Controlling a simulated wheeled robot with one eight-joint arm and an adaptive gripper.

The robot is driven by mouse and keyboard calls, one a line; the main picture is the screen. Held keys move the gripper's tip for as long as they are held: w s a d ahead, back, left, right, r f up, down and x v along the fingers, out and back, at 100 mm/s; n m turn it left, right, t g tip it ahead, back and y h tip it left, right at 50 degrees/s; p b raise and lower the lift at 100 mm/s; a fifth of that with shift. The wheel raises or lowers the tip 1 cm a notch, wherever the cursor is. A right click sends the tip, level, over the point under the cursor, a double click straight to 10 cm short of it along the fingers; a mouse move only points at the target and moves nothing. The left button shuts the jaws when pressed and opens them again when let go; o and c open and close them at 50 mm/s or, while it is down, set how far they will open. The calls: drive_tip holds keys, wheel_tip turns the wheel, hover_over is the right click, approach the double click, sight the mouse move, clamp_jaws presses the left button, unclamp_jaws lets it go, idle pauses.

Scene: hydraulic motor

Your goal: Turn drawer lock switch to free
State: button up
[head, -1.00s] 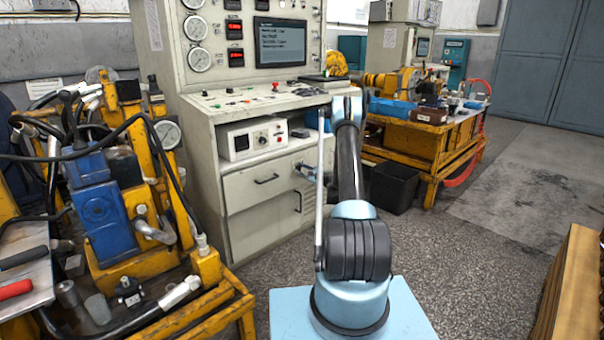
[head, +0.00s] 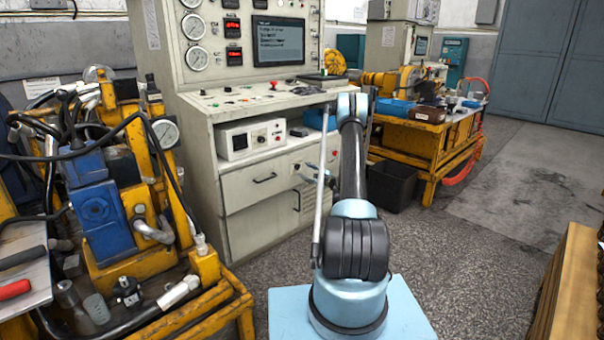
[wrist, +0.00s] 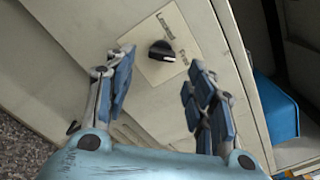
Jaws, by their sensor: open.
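The drawer lock switch (wrist: 162,51) is a small black knob on a pale plate (wrist: 160,72) on the cabinet front. The plate carries dark lettering that looks like "Locked" near its upper corner and "Free" at its right side. Which word the knob points to is hard to tell. In the wrist view my gripper (wrist: 161,88) is open, with one blue-padded finger on each side below the knob and nothing between them. The fingers appear apart from the knob.
The grey control cabinet (head: 218,185) has drawer handles and a white instrument box (head: 250,138). A black bin (head: 391,185) and a yellow workbench (head: 440,150) stand to the right. A yellow machine frame (head: 150,265) stands at left. Floor at right is open.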

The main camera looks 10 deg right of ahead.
drive_tip(key=v, duration=0.7)
drive_tip(key=shift+r, duration=0.1)
drive_tip(key=s+a+r+n+g, duration=0.2)
drive_tip(key=s+a+r+n, duration=0.15)
drive_tip(key=r, duration=0.35)
drive_tip(key=s+a+r+n+g, duration=0.3)
drive_tip(key=a+r, duration=0.2)
drive_tip(key=r, duration=0.3)
drive_tip(key=s+a+r+n+g+h, duration=0.2)
drive_tip(key=s+r, duration=0.2)
drive_tip(key=s, duration=0.4)
drive_tip(key=s+a+r+n+g+h, duration=0.1)
drive_tip(key=s+a+r+n, duration=0.25)
drive_tip(key=s, duration=0.45)
drive_tip(key=s+d+f+n+g+h, duration=0.1)
drive_tip(key=s+d+f+n+h, duration=0.1)
drive_tip(key=s, duration=1.1)
drive_tip(key=s+d+f+n+g+h, duration=0.2)
drive_tip(key=s+n+h, duration=0.1)
drive_tip(key=s, duration=1.1)
drive_tip(key=s+d+f+n+g+h, duration=0.1)
drive_tip(key=s+d+f+n+h, duration=0.1)
drive_tip(key=s, duration=1.2)
drive_tip(key=shift+d+n+h, duration=0.3)
drive_tip(key=shift+d+n, duration=0.3)
drive_tip(key=shift+w+f, duration=0.15)
drive_tip(key=shift+f, duration=0.05)
